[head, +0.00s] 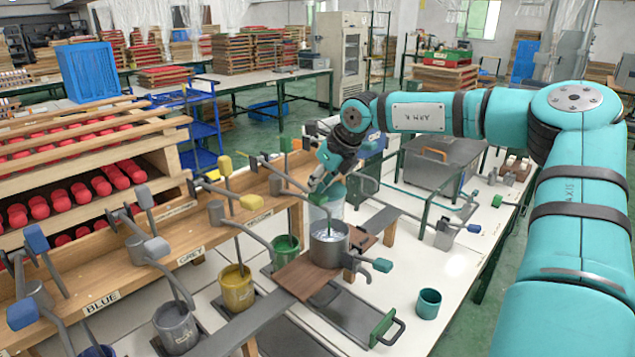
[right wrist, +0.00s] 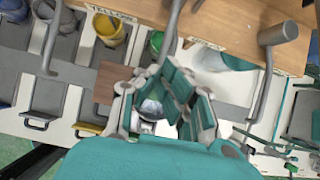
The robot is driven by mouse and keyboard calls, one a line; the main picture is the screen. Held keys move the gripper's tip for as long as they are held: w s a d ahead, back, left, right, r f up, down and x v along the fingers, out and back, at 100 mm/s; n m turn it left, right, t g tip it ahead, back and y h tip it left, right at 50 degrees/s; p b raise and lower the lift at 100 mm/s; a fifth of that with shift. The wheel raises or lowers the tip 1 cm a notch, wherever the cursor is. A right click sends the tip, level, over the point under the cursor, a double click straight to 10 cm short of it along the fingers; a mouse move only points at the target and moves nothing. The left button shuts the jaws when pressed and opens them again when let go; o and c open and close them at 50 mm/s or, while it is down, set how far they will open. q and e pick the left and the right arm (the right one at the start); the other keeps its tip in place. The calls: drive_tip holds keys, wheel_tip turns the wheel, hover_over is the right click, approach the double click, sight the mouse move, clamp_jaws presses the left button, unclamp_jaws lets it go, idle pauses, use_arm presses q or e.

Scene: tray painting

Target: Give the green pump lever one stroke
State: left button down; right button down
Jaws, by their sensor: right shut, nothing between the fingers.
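The green pump lever (head: 335,193) ends in a green paddle above the metal pot (head: 328,252), which holds pale liquid and stands on a brown board. Another green knob (head: 286,145) stands on a rod behind it. My right gripper (head: 323,178) is right at the green lever, pointing down, and partly covers its arm; I cannot tell whether they touch. In the right wrist view the fingers (right wrist: 178,108) are closed together with nothing held, and the pot shows partly behind them. The green paint bucket (head: 286,258) stands left of the pot. My left gripper is out of view.
Yellow (head: 237,290) and grey (head: 177,328) buckets stand to the left, with pump levers (head: 251,202) along the wooden shelf. A teal cup (head: 429,303) and a tray with a green handle (head: 382,325) are at the front. White table is clear around the cup.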

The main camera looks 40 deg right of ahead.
drive_tip(key=shift+f+b, duration=0.3)
drive_tip(key=shift+f, duration=0.35)
drive_tip(key=shift+r+p, duration=0.5)
drive_tip(key=shift+r, duration=0.15)
wheel_tip(320, 180, up, 10)
drive_tip(key=p, duration=0.5)
drive_tip(key=shift+f, duration=0.15)
